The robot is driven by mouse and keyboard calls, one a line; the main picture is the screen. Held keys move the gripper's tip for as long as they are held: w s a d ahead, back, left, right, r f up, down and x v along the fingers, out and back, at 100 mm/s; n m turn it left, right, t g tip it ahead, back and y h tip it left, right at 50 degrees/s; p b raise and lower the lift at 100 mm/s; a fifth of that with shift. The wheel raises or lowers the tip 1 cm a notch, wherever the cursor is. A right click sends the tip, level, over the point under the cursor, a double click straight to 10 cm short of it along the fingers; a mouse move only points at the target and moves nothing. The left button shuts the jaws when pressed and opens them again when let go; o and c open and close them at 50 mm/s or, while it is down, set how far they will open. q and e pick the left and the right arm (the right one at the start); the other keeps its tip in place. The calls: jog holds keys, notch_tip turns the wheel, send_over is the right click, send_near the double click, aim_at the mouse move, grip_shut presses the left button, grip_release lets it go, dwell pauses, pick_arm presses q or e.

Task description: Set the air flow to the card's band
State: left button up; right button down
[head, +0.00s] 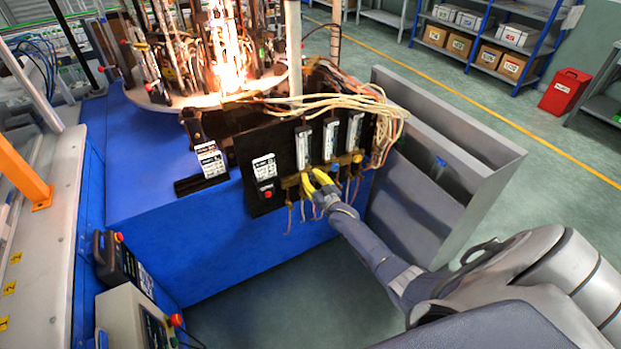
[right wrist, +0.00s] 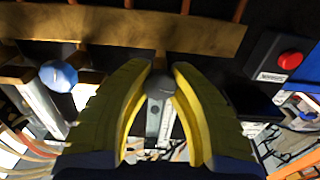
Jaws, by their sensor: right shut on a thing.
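A black panel on the blue machine carries three upright flow meters in the head view: left (head: 303,148), middle (head: 330,140) and right (head: 355,131). A brass-coloured manifold (right wrist: 120,25) runs along the panel. My right gripper (head: 317,182) has yellow fingers and is at the valves under the left meter. In the right wrist view its fingers (right wrist: 160,82) are closed on a dark grey knob (right wrist: 159,88). A blue knob (right wrist: 58,76) is to the left there. A printed card (head: 211,160) stands left of the panel; its text and the meter readings are too small to read. My left gripper is out of view.
A black box with a red button (head: 268,194) is beside the meters. Pale hoses (head: 345,101) loop over the panel. A glowing carousel (head: 226,80) turns or stands above. A grey metal bin (head: 430,180) is close to the right of my right arm.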

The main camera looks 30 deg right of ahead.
jog(key=shift+f, duration=0.15)
jog(key=shift+s+n, duration=0.1)
jog(key=shift+n, duration=0.3)
jog(key=c, duration=1)
grip_release()
jog(key=s, duration=1.2)
jog(key=shift+a, duration=0.35)
